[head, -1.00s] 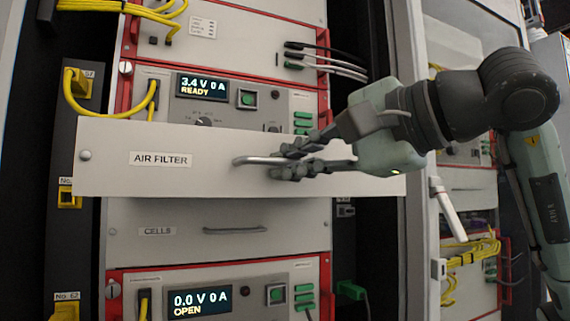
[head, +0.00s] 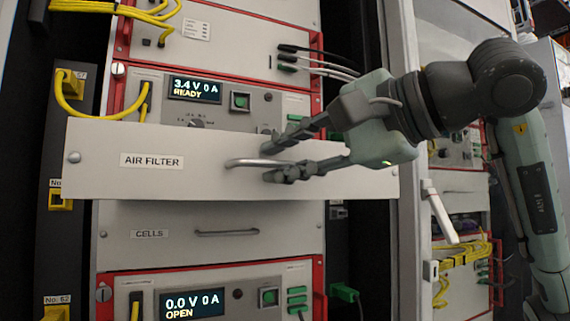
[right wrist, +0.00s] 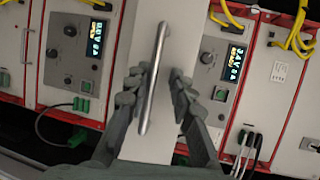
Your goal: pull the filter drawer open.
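The filter drawer (head: 330,183) has a white front labelled AIR FILTER. Its front stands well forward of the rack and overlaps the lower part of the unit above. Its metal bar handle (head: 243,163) runs sideways across the front. My right gripper (head: 268,160) is open, with one finger above and one below the handle's right part. In the right wrist view the handle (right wrist: 153,80) passes between the spread fingers, with a gap visible on the right finger's side. Contact with the left finger is unclear there. My left gripper is not in view.
A CELLS drawer (head: 150,234) with its own handle sits flush below. A unit reading 3.4 V (head: 196,89) is above, and one reading 0.0 V (head: 193,302) is below. Yellow cables (head: 100,113) hang at the left. An open cabinet door edge (head: 410,220) stands to the right.

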